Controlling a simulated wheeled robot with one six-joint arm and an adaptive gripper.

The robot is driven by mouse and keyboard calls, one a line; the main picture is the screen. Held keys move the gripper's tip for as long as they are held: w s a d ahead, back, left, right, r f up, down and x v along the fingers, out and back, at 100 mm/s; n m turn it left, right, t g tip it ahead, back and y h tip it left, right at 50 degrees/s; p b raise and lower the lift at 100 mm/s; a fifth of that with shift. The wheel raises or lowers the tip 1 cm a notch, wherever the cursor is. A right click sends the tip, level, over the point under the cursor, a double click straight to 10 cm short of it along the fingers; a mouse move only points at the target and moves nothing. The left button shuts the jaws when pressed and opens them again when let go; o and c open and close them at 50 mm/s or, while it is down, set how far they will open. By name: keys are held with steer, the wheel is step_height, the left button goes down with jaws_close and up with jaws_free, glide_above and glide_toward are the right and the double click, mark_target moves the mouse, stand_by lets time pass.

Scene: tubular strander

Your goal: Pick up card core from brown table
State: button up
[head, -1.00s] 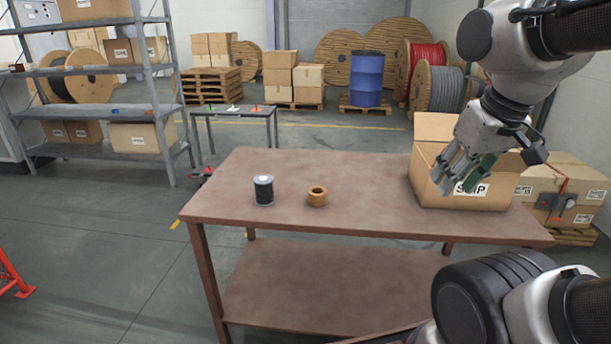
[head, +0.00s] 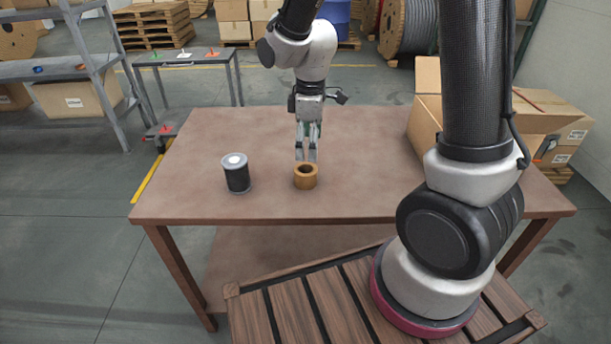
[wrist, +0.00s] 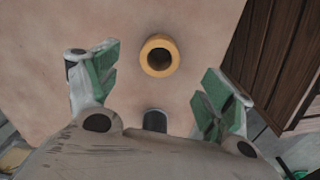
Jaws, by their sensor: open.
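The card core (head: 306,177) is a short tan ring standing on the brown table (head: 370,185), its hole facing up. In the wrist view the card core (wrist: 158,56) lies ahead of the fingertips, centred between them and clear of both. My gripper (head: 306,154) hangs pointing down just behind and above the card core in the head view. In the wrist view my gripper (wrist: 155,92) has its two green-padded fingers spread wide with nothing between them.
A black spool with a pale top (head: 236,173) stands left of the card core on the table. An open cardboard box (head: 427,125) sits at the table's right, partly hidden by my arm. The table's middle is mostly clear.

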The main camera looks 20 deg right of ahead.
mark_target(304, 172)
steer(key=shift+n, duration=0.4)
steer(key=f, duration=0.6)
steer(key=a+f, duration=0.1)
steer(key=f, duration=0.3)
steer(key=shift+w, duration=0.25)
steer(key=c, duration=1.1)
